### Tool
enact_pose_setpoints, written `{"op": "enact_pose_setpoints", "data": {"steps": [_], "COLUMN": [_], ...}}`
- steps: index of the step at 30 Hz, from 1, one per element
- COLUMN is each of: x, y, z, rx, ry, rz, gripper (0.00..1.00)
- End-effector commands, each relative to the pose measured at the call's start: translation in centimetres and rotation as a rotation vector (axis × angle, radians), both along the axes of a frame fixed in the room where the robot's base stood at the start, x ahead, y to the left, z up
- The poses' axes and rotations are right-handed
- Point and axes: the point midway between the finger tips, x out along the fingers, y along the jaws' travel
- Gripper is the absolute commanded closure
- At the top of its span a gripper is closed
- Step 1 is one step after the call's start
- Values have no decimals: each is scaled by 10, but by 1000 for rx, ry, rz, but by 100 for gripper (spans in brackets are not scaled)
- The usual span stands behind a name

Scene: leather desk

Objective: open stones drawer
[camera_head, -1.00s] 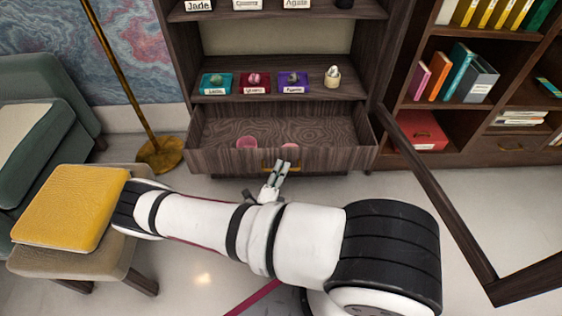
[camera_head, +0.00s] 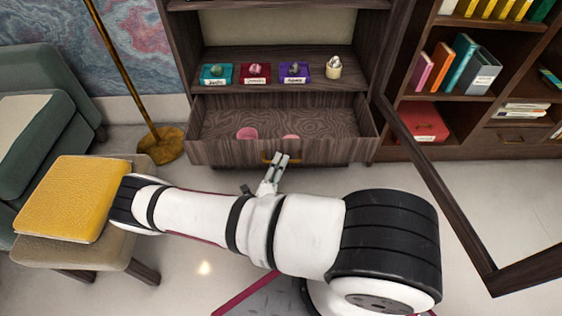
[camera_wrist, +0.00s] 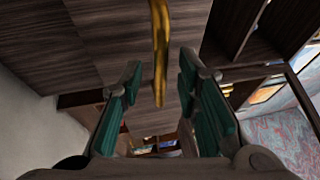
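The stones drawer (camera_head: 225,153) is the low wooden drawer of the cabinet, and it stands pulled out. Two pink stones (camera_head: 247,133) lie in it near the front. Its brass handle (camera_head: 266,158) is at the middle of the front. My gripper (camera_head: 279,158) is at the handle, partly covering it. In the wrist view, my gripper (camera_wrist: 160,85) has its green-padded fingers apart, with the brass handle (camera_wrist: 160,45) seen in the gap between them. I see no finger pressed on the handle.
Boxed stones (camera_head: 255,73) and a small pale figure (camera_head: 333,68) sit on the shelf above. An open framed door (camera_head: 440,190) reaches forward on the right. A bookcase (camera_head: 470,110) stands behind it. A stool with a yellow cushion (camera_head: 72,198) and a lamp base (camera_head: 162,145) are at left.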

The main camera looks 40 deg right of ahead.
Motion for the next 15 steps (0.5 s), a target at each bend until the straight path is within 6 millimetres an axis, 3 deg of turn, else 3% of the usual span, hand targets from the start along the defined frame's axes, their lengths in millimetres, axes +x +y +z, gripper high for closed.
{"op": "enact_pose_setpoints", "data": {"steps": [9,15], "x": [-34,-50], "y": [53,78], "z": [-12,-17], "rx": [1,0], "ry": [2,-1], "rz": [4,3], "gripper": [70,70]}}
